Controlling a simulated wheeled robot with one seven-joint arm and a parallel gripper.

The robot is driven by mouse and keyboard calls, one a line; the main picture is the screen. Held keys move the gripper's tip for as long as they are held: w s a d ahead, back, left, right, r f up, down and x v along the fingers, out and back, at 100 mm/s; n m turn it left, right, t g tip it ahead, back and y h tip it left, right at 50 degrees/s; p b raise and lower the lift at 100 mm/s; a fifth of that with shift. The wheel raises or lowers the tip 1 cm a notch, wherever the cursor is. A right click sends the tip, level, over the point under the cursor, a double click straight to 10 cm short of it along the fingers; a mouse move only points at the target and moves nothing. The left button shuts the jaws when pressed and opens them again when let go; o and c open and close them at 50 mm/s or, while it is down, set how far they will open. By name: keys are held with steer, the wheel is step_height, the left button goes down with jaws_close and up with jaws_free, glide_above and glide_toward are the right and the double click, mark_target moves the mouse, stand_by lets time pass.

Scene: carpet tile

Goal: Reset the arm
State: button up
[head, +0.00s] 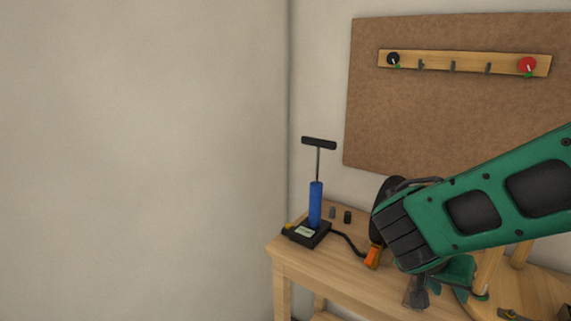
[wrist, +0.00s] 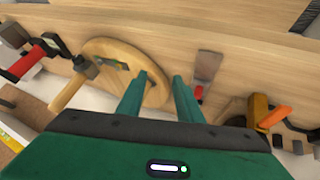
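My green arm (head: 470,205) reaches in from the right in the head view, over the wooden workbench (head: 345,270). The fingers are above the bench, between a round wooden piece (wrist: 105,50) on the left and a scraper-like tool (wrist: 207,68) on the right. In the head view the arm hides part of the gripper and bench.
A blue hand pump (head: 315,203) stands at the bench's left end, with a hose and an orange-handled part (head: 373,257). A red-and-black tool (wrist: 35,58) lies at left in the wrist view.

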steer(key=s+d+r+n+g+y, duration=0.1)
steer(key=s+d+y, duration=0.2)
steer(key=s, duration=0.5)
steer(key=s+d+r+n+g+y, duration=0.1)
steer(key=s+d+y, duration=0.2)
steer(key=s, duration=0.5)
steer(key=shift+d+g+y, duration=0.25)
steer(key=shift+g+y, duration=0.05)
steer(key=shift+y, duration=0.4)
steer(key=shift+w+f, duration=0.2)
steer(key=shift+w, duration=0.35)
